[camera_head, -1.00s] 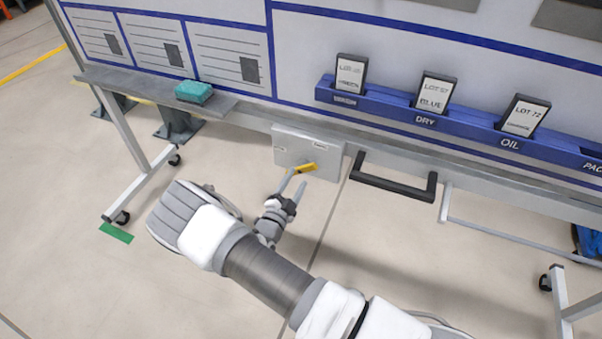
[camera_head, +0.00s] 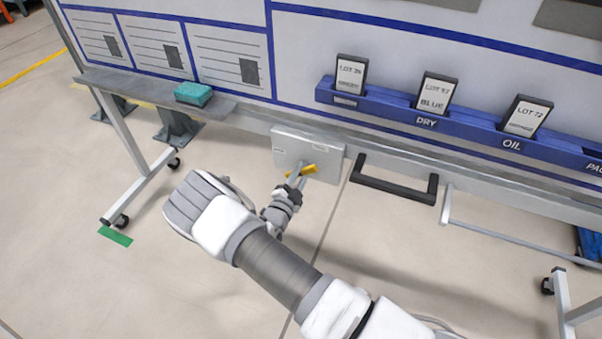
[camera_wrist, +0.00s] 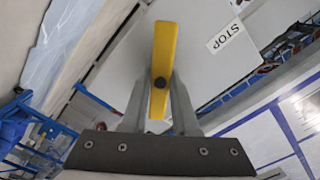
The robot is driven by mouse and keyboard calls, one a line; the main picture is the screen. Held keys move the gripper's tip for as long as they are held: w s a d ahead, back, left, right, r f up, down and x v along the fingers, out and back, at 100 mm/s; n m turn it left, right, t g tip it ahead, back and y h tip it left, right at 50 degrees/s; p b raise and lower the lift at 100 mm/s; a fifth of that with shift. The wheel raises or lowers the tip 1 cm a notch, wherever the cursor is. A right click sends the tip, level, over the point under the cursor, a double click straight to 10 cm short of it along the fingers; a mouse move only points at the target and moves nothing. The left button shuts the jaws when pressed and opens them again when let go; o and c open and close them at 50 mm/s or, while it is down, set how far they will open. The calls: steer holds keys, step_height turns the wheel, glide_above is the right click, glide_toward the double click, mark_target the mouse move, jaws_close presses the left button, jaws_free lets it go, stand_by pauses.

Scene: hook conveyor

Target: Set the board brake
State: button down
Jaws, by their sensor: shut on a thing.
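The brake box is a light grey plate (camera_head: 300,143) hanging below the board's lower rail. A yellow lever (camera_head: 303,170) with a dark pivot is on its front. My gripper (camera_head: 294,181) is at the lever, its fingers shut on it.
A black handle bar (camera_head: 395,187) sticks out right of the box. The board's legs stand on casters (camera_head: 120,221), one beside a green floor mark (camera_head: 115,235). A teal block (camera_head: 193,94) lies on the left shelf. A blue rack (camera_head: 460,127) holds lot cards. The floor in front is open.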

stand_by(0.4)
steer(key=m, duration=0.3)
steer(key=shift+m+p, duration=0.3)
steer(key=shift+p, duration=0.1)
steer(key=shift+f+m+p, duration=0.15)
steer(key=shift+m+p, duration=0.15)
steer(key=shift+m, duration=1.7)
steer(key=c, duration=0.7)
jaws_free()
steer(key=shift+s, duration=0.15)
steer(key=p+v, duration=0.2)
steer(key=v, duration=1.5)
steer(key=shift+s+p, duration=0.1)
steer(key=shift+p, duration=0.25)
